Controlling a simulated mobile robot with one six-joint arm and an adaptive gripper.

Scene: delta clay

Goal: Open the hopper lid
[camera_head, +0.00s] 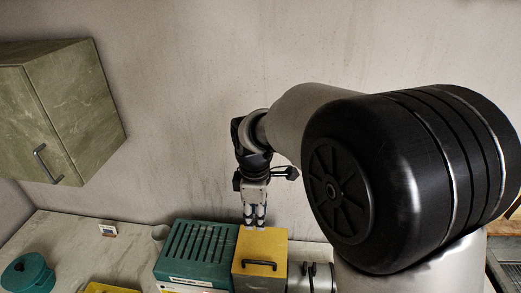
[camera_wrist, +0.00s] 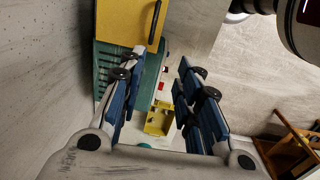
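The yellow lid (camera_head: 262,246) has a dark bar handle (camera_head: 260,264) and sits beside a teal slotted box (camera_head: 196,250); I take it for the hopper lid. I cannot tell whether it is fully shut. My gripper (camera_head: 254,222) points down at the lid's far edge, on the wall side, away from the handle. Whether it touches the lid is unclear. In the wrist view, the gripper (camera_wrist: 171,58) is open with nothing between its fingers. The lid (camera_wrist: 122,22) and handle (camera_wrist: 154,22) show at the top, left of the fingertips.
A green wall cupboard (camera_head: 63,110) hangs at the left. A teal pot (camera_head: 27,273) and a yellow tray (camera_head: 110,288) are on the counter (camera_head: 72,250). The tray also shows in the wrist view (camera_wrist: 158,120). A wooden stool-like piece (camera_wrist: 290,150) stands at the lower right there.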

